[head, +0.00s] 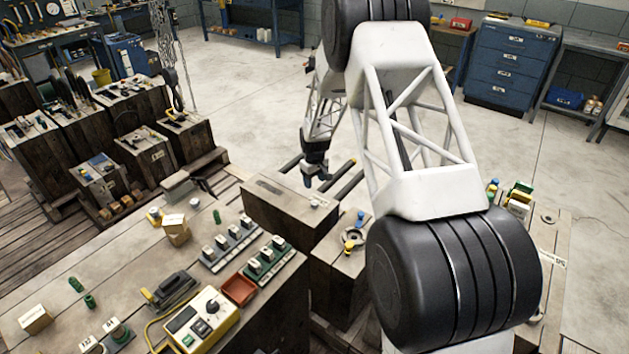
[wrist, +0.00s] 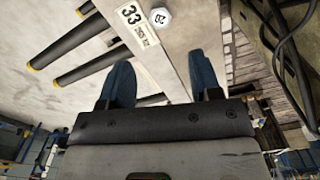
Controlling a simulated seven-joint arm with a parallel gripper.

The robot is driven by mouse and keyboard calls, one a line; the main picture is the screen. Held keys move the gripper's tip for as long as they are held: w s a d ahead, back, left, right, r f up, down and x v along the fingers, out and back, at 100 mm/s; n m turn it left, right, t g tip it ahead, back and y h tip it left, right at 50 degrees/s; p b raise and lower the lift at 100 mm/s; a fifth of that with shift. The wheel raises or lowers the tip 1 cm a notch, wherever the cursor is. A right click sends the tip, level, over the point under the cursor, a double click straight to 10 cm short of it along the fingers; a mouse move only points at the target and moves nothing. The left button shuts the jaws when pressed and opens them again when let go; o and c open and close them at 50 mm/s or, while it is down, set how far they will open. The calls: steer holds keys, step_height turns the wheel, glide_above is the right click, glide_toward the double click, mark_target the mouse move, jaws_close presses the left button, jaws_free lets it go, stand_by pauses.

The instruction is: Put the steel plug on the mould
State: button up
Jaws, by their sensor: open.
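A small silver hexagonal piece (head: 314,204), which looks like the steel plug, is on the top of a long pale block (head: 275,195). The block looks like the mould. In the wrist view the piece (wrist: 160,18) shows a dark mark on its face, beside a label reading 33 on the block (wrist: 170,50). My gripper (head: 317,182) is above the block, close to the piece in the head view. In the wrist view its two blue fingers (wrist: 162,85) are apart with nothing between them. The piece lies beyond the fingertips, clear of them.
Dark bars (wrist: 78,45) with yellow ends lie beside the block. A nearby block (head: 340,255) carries a ring and yellow and blue fittings. A bench (head: 60,265) at the left holds a red tray (head: 239,290), a control box (head: 202,318) and racks. Open floor lies behind.

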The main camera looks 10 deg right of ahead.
steer(key=shift+r, duration=0.1)
stand_by(0.3)
steer(key=s+d+r+m+t, duration=0.1)
steer(key=s+r+m, duration=0.1)
steer(key=s+r, duration=1.15)
steer(key=s+d+r+m, duration=0.1)
steer(key=s+d+r, duration=0.1)
steer(key=s+r, duration=1.15)
steer(key=s+r+m, duration=0.1)
steer(key=s+r, duration=0.2)
steer(key=s, duration=0.7)
steer(key=s+d+r+m+t, duration=0.1)
steer(key=s+r, duration=0.3)
steer(key=s, duration=0.7)
steer(key=s+r+m, duration=0.1)
steer(key=s+r, duration=0.2)
steer(key=s, duration=0.7)
steer(key=shift+s+d+r+t, duration=0.15)
steer(key=shift+s+r+t, duration=0.15)
steer(key=shift+r, duration=0.05)
